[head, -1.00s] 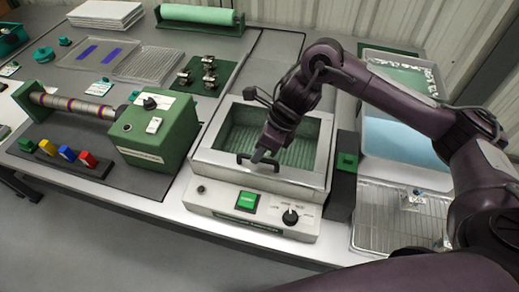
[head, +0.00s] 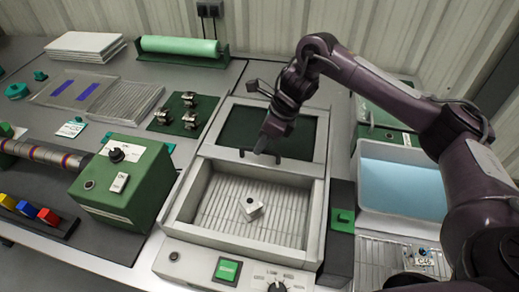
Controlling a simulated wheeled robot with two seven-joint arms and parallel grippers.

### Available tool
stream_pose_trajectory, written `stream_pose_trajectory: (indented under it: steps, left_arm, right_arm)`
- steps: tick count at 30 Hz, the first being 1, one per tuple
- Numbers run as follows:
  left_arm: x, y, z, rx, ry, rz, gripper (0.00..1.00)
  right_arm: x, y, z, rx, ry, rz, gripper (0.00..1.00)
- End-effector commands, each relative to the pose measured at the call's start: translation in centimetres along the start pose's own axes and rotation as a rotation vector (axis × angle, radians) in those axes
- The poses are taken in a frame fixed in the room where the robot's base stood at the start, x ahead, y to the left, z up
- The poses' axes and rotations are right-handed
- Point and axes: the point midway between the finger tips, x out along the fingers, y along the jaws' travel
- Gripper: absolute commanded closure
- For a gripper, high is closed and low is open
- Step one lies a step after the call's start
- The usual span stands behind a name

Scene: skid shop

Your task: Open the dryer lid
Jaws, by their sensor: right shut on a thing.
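The dryer (head: 172,215) is a pale grey box in the middle of the head view. Its lid (head: 318,142), a light frame with a dark green window, is open and sits over the back, uncovering the chamber. A wire rack floor and a small metal part (head: 251,208) show inside. My right gripper (head: 262,148) is shut on the lid's dark handle (head: 245,153) at its near edge; the fingers partly hide the handle. My left gripper is not in view.
A green switch (head: 227,270) and a dial are on the dryer's front panel. A green machine (head: 125,182) stands left of the dryer. A blue tray (head: 400,182) and a wire rack (head: 372,262) lie to the right. A green roll (head: 180,46) is behind.

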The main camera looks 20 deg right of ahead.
Motion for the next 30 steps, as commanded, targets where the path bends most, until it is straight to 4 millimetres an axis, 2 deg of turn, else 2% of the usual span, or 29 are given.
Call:
stream_pose_trajectory:
  steps: [14, 15, 19, 27, 30]
  left_arm:
    - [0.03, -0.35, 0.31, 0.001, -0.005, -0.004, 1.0]
    - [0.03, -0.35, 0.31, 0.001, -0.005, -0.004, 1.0]
    - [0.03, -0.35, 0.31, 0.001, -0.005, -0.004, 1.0]
    - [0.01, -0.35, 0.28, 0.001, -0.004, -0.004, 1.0]
    - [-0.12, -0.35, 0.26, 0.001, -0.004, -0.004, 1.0]
  right_arm:
    - [0.08, -0.31, -0.03, -0.001, 0.002, 0.004, 1.0]
    - [0.08, -0.31, -0.04, -0.001, 0.002, 0.004, 0.84]
    - [0.09, -0.31, -0.03, -0.001, 0.002, 0.004, 0.67]
    - [0.02, -0.33, -0.02, 0.0, 0.002, 0.003, 0.66]
    - [-0.62, -0.36, 0.04, -0.001, 0.001, 0.002, 0.66]
